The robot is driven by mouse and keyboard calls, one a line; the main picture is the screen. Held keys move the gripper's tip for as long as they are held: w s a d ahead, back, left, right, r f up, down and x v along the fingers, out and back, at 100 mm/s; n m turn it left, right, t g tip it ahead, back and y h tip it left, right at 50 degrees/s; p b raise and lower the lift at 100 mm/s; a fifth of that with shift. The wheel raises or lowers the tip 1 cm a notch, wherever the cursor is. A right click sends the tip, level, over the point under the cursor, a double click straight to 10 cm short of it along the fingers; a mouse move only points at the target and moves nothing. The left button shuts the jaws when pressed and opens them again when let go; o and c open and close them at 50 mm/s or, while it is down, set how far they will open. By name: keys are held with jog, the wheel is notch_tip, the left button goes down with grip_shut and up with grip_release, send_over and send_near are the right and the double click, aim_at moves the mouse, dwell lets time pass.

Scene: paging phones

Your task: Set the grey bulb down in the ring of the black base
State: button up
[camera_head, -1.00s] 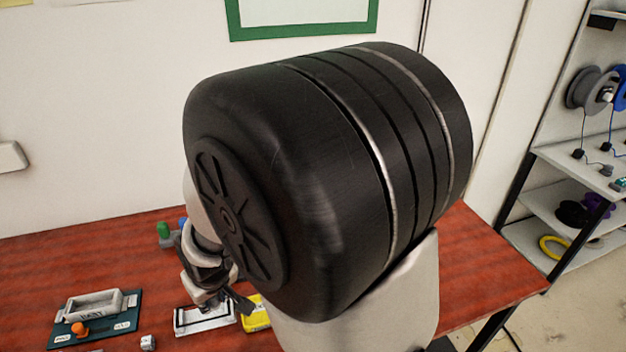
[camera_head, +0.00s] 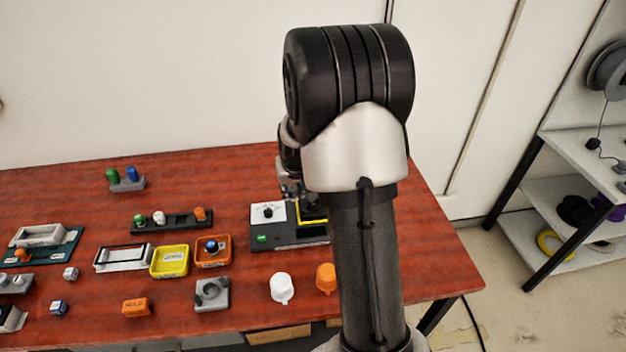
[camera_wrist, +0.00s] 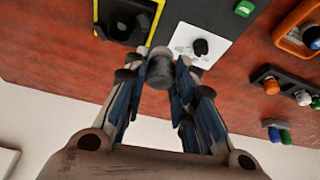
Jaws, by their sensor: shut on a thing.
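In the wrist view my gripper (camera_wrist: 160,75) is shut on the grey bulb (camera_wrist: 160,68), a small dark grey cylinder between the fingertips. A black base (camera_wrist: 122,26) with a round ring shows at the top, inside a yellow-edged frame. The bulb appears close to it and to the white card in this view, but the height gap cannot be told. In the head view my gripper (camera_head: 290,188) is mostly hidden by my arm, over the back of the dark panel. The yellow frame (camera_head: 311,222) shows only partly there, and the bulb cannot be made out.
A white card with a black knob (camera_head: 267,211) and a green button (camera_head: 262,238) adjoin the frame. A black strip (camera_head: 184,222) with several coloured bulbs and an orange tray (camera_head: 228,247) stand left. White (camera_head: 282,287) and orange (camera_head: 325,276) caps stand in front.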

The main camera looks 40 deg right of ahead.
jog(key=shift+m, duration=0.7)
jog(key=shift+s+d+f+b, duration=0.1)
jog(key=shift+d+f+b, duration=0.2)
jog(key=shift+d+f, duration=0.65)
jog(key=shift+s+d+f+b, duration=0.1)
jog(key=shift+d+f+b, duration=0.3)
jog(key=shift+d, duration=0.95)
jog(key=shift+s+d+f+b, duration=0.1)
jog(key=shift+d+f+b, duration=0.1)
jog(key=shift+d+f, duration=0.8)
jog(key=shift+d+f+b, duration=0.1)
jog(key=shift+f+b, duration=0.15)
jog(key=shift+b, duration=0.2)
jog(key=shift+f+b, duration=0.35)
jog(key=shift+f, duration=0.1)
jog(key=shift+f+b, duration=0.35)
jog(key=o, duration=1)
